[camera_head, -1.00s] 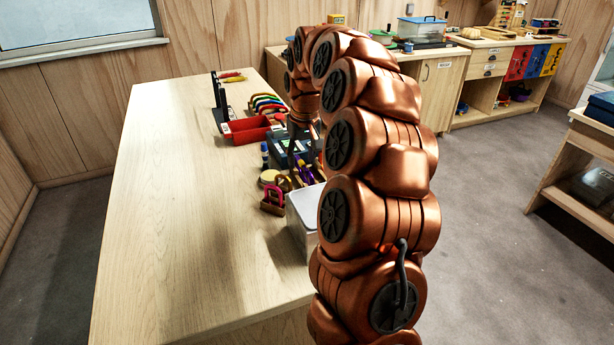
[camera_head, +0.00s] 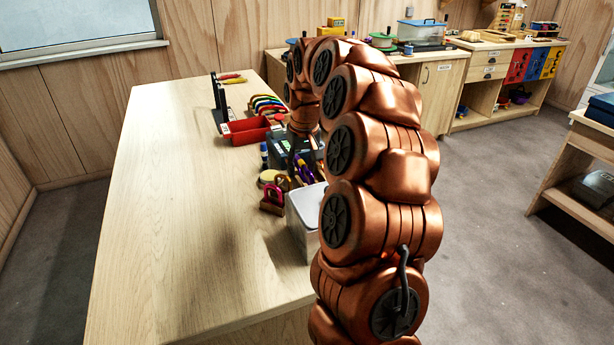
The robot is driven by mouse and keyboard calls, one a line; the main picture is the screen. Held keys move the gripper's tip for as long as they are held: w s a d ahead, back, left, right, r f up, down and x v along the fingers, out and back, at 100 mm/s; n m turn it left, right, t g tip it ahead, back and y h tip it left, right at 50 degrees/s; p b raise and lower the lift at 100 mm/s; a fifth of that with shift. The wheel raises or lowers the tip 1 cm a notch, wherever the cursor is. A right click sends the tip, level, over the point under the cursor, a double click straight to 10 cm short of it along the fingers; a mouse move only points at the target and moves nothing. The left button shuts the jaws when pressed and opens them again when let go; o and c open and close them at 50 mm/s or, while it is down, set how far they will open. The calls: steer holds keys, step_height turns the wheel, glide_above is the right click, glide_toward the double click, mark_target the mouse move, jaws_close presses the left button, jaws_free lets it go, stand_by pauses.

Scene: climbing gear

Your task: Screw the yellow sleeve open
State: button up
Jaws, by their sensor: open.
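My copper-coloured arm curves over the right side of the wooden workbench (camera_head: 165,215) and bends down toward the gear. My gripper (camera_head: 293,160) shows only as a small dark shape below the wrist, among the gear, largely covered. It is open; I see nothing held in it. I cannot make out the yellow sleeve for certain. Small purple and yellow pieces (camera_head: 304,172) lie close to the gripper, partly behind my arm. Whether the gripper touches any of them cannot be told.
A red tray (camera_head: 246,131), several coloured curved pieces (camera_head: 267,103) and a black upright stand (camera_head: 219,100) are farther back. A blue-capped bottle (camera_head: 264,155), a pink-and-brown item (camera_head: 271,198) and a pale lidded box (camera_head: 303,215) are nearer. The bench's left side is clear.

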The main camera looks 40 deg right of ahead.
steer(key=shift+w+a, duration=0.15)
steer(key=shift+a, duration=0.55)
steer(key=shift+r, duration=0.95)
steer(key=shift+r+p, duration=0.3)
steer(key=shift+r, duration=0.15)
stand_by(0.3)
steer(key=shift+s+d, duration=0.2)
steer(key=shift+d, duration=0.55)
steer(key=shift+f, duration=0.1)
